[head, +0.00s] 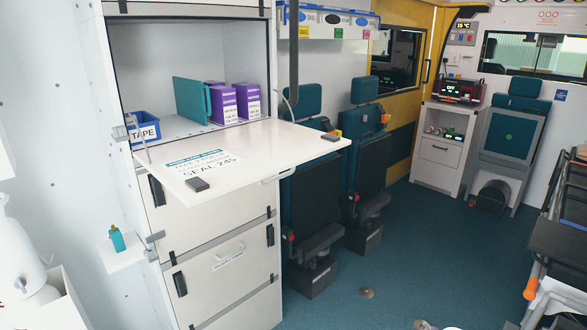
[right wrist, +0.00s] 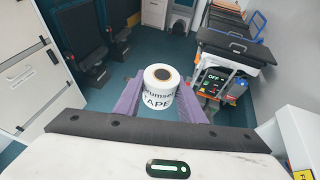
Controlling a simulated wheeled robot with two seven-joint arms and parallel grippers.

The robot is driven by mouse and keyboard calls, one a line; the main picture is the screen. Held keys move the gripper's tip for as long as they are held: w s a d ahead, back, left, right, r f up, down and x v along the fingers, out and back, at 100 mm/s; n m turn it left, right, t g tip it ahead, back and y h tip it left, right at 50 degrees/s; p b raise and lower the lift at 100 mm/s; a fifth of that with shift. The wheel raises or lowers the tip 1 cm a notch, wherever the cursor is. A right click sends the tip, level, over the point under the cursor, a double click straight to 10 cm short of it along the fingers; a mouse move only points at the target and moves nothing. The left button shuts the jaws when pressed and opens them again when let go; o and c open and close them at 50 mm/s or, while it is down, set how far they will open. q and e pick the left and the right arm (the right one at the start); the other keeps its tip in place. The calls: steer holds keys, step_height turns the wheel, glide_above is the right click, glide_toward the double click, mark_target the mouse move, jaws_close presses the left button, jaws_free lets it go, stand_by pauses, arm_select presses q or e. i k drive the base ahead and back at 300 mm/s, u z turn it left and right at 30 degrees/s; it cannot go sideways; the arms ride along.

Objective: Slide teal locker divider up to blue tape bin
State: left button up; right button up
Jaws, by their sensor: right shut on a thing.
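The teal divider (head: 190,100) stands upright in the open locker (head: 150,60). The blue tape bin (head: 143,128), labelled TAPE, sits left of it on the same shelf, with a gap of bare shelf between them. My right gripper (right wrist: 160,98), with purple fingers, is shut on a white tape roll (right wrist: 160,88) in the right wrist view, held above the floor. Neither gripper shows in the head view, and my left gripper is in no view.
The locker's white flap (head: 255,145) is folded down as a ledge in front of the shelf, with a SEAL 245 label. Closed drawers lie below. Folded dark seats (head: 312,190) stand right of the locker. The teal floor (head: 400,260) in the middle is mostly clear.

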mark_target(190, 94)
steer(key=z, duration=0.75)
steer(key=i, duration=0.8)
steer(key=z, duration=1.4)
steer(key=i, duration=0.4)
steer(key=u, duration=3.65)
